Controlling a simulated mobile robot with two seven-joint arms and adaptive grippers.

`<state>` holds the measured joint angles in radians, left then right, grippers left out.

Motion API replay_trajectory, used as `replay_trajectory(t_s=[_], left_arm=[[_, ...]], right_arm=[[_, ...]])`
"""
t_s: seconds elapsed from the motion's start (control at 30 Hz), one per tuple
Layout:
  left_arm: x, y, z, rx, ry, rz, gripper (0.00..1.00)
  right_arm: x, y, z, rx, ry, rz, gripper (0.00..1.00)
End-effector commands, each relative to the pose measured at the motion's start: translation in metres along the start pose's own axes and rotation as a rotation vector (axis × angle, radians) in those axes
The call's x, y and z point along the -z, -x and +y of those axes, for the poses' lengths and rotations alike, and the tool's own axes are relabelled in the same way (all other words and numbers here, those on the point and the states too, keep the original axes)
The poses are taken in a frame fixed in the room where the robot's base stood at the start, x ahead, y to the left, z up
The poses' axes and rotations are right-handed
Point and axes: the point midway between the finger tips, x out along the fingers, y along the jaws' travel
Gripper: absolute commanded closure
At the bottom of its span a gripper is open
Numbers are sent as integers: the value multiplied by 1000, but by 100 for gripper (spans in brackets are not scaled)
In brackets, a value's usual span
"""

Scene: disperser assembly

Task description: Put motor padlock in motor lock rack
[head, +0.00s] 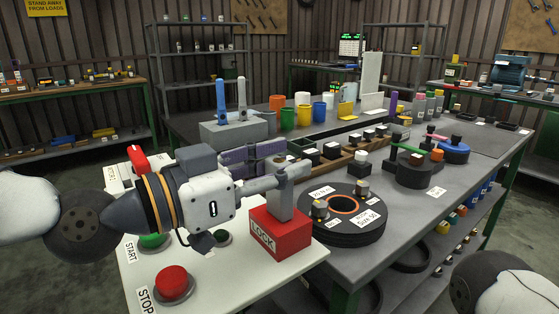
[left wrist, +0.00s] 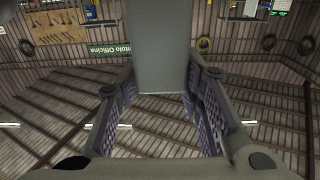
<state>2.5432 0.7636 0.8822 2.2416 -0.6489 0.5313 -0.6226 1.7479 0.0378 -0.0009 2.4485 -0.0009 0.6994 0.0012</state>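A red block marked LOCK with an upright grey post (head: 280,234), which I take for the motor padlock, is at the right edge of the white control panel. My left gripper (head: 292,174) has its fingers on either side of the upper post. In the left wrist view the grey post (left wrist: 162,45) fills the gap between the purple-padded fingers (left wrist: 163,88), which appear to touch it. I cannot tell if the block rests on the panel or hangs just above. No rack is clearly labelled; a grey block (head: 230,132) bears a blue and a grey upright piece. My right gripper is not in view.
The white panel (head: 240,280) bears a red STOP button (head: 173,283) and a green START button (head: 153,240). A black disc (head: 335,230) with labels lies just right of the red block. The grey bench (head: 460,180) holds several cups, bottles and parts.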

Motion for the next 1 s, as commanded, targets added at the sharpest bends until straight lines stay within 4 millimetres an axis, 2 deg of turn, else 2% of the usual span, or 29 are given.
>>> replay_trajectory(t_s=[0.03, 0.07, 0.33, 0.43, 0.57, 0.7, 0.8, 1.0], left_arm=[[-2, 0, 0, -1, 4, -6, 50], [-2, 0, 0, -1, 4, -6, 45], [-4, 0, 0, -2, 6, -9, 45], [-3, 8, 0, 0, 6, -9, 45], [-3, 39, -1, 3, 9, -6, 45], [-1, 79, -2, 5, 8, -2, 45], [0, 99, -1, 4, 5, 0, 45], [0, 119, 0, 0, 3, -2, 45]], right_arm=[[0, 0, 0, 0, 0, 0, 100], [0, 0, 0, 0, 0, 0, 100], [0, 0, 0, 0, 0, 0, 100], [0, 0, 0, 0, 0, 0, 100], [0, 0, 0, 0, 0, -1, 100], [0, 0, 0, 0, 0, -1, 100], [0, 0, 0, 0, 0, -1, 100], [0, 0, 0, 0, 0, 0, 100]])
